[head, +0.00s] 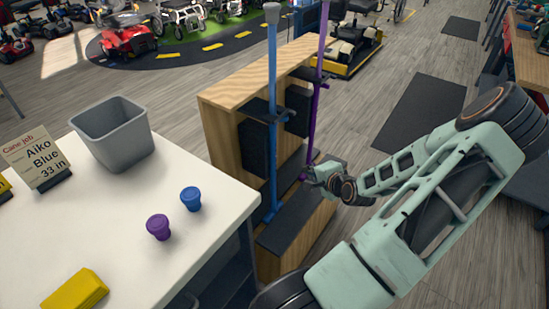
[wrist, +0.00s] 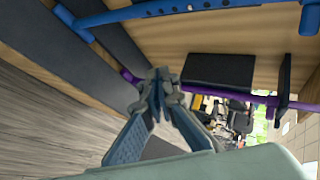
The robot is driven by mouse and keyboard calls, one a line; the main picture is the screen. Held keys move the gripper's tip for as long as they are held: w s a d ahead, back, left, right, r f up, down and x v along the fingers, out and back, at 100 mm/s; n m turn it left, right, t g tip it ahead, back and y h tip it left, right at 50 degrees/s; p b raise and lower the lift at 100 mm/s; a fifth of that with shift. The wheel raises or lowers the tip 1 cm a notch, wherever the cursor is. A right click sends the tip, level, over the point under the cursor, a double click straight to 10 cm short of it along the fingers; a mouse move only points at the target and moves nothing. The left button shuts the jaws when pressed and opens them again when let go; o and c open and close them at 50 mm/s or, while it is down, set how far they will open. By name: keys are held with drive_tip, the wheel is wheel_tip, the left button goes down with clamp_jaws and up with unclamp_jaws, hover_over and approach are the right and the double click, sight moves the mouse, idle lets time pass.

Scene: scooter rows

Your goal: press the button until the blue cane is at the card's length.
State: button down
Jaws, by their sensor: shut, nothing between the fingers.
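The blue cane (head: 272,70) stands upright in a wooden rack (head: 228,142), held by a dark bracket. In the wrist view the blue cane (wrist: 150,11) crosses the top with a row of holes, its button too small to tell. A purple cane (head: 319,70) stands behind it and also shows in the wrist view (wrist: 235,94).
A white table (head: 110,215) at left holds a grey bin (head: 112,133), a blue stopper-like piece (head: 190,198), a purple one (head: 158,227) and a yellow block (head: 75,290). Dark mats (head: 420,115) lie on the open floor at right. Scooters stand far back.

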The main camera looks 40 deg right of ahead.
drive_tip(key=w+a+b, duration=0.2)
drive_tip(key=w+b, duration=0.1)
drive_tip(key=w, duration=0.5)
drive_tip(key=shift+w+a+b, duration=0.2)
drive_tip(key=shift+a+b, duration=0.1)
drive_tip(key=shift+b, duration=0.1)
drive_tip(key=shift+w, duration=0.15)
idle(1.3)
drive_tip(key=shift+w+a, duration=0.15)
drive_tip(key=shift+w, duration=0.1)
drive_tip(key=shift+w+a, duration=0.15)
drive_tip(key=shift+w, duration=0.4)
idle(0.6)
drive_tip(key=shift+w+a+r, duration=0.15)
drive_tip(key=shift+w, duration=0.1)
idle(0.5)
